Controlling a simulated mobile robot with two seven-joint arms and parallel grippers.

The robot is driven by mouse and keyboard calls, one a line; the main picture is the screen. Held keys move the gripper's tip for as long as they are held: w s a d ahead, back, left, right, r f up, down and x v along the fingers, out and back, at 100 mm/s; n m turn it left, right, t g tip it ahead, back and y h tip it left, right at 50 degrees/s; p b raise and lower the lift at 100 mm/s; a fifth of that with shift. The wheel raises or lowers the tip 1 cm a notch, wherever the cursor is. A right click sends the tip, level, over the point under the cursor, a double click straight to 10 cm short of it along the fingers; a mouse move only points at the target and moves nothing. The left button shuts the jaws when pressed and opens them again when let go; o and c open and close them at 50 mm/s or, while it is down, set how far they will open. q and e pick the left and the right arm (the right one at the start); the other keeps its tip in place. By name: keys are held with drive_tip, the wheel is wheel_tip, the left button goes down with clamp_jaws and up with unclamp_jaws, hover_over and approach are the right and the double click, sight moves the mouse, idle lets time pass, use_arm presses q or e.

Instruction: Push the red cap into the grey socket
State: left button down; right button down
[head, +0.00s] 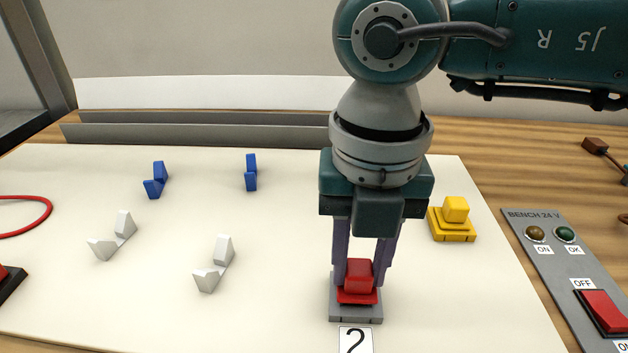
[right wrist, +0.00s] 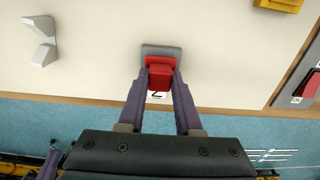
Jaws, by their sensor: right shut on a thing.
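The red cap (head: 359,274) has a block-shaped top and a wider flange. It is between the two purple fingers of my right gripper (head: 361,280), which is shut on it. The grey socket (head: 355,313) is on the white board directly below the cap, behind a card marked 2. The cap's flange overlaps the socket in the head view; I cannot tell how deep it sits. In the right wrist view the cap (right wrist: 161,75) shows between the fingertips, with the socket (right wrist: 162,50) just beyond it.
A yellow block on a yellow base (head: 453,220) stands right of my gripper. White brackets (head: 213,266) and blue brackets (head: 251,174) stand on the left half. A switch panel (head: 556,255) is at the right. The board between brackets and socket is clear.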

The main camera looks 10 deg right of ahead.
drive_tip(key=shift+r, duration=0.15)
idle(0.3)
drive_tip(key=shift+r+p, duration=0.25)
drive_tip(key=shift+p, duration=0.05)
drive_tip(key=shift+f+b, duration=0.75)
drive_tip(key=shift+f, duration=0.15)
idle(0.6)
drive_tip(key=shift+f, duration=0.15)
idle(0.4)
drive_tip(key=shift+c, duration=2.4)
unclamp_jaws()
